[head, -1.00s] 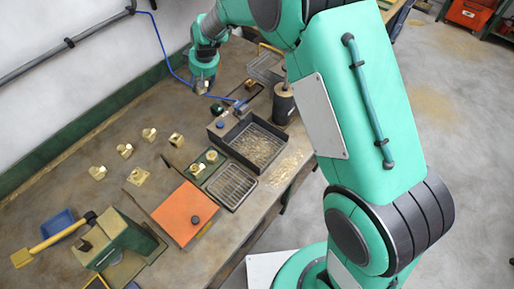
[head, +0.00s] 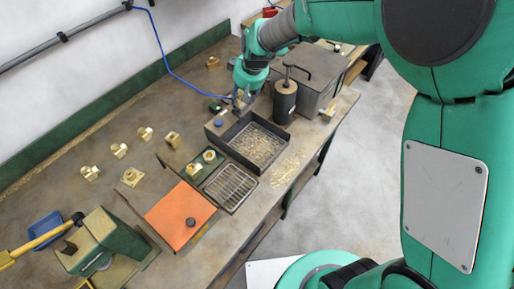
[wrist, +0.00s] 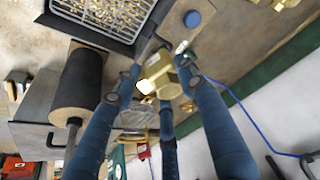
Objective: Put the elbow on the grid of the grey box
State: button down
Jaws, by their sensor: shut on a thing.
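The brass elbow (wrist: 158,74) is between the blue fingers of my gripper (wrist: 157,82) in the wrist view, shut on it. In the head view my gripper (head: 242,102) is at the back edge of the grey box (head: 238,162), above the bench. The fingers partly hide the elbow there. The box is an open dark tray with a grid (head: 257,145) inside, with gold chips showing through it. In the wrist view the box's grid (wrist: 107,14) is at the upper left, apart from the elbow. The elbow's exact height above the box cannot be told.
A black cylinder (head: 285,102) with a handle stands close right of the box, with a grey lidded case (head: 318,72) behind. A wire rack (head: 230,187), two brass fittings on a green plate (head: 205,162) and an orange plate (head: 180,215) are in front. Several brass fittings lie left.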

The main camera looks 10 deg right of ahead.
jog(key=b, duration=0.2)
send_over(258, 141)
jog(key=s, duration=0.1)
jog(key=f, duration=0.2)
jog(key=shift+m, duration=0.3)
jog(key=f, duration=0.3)
jog(key=d+f, duration=0.1)
jog(key=shift+s+f, duration=0.3)
jog(key=shift+f, duration=0.1)
jog(key=shift+a, duration=0.1)
jog(key=shift+f+b, duration=0.95)
jog(key=shift+f, duration=2.2)
jog(key=shift+f+b, duration=0.55)
jog(key=shift+f, duration=1.3)
jog(key=shift+f, duration=0.2)
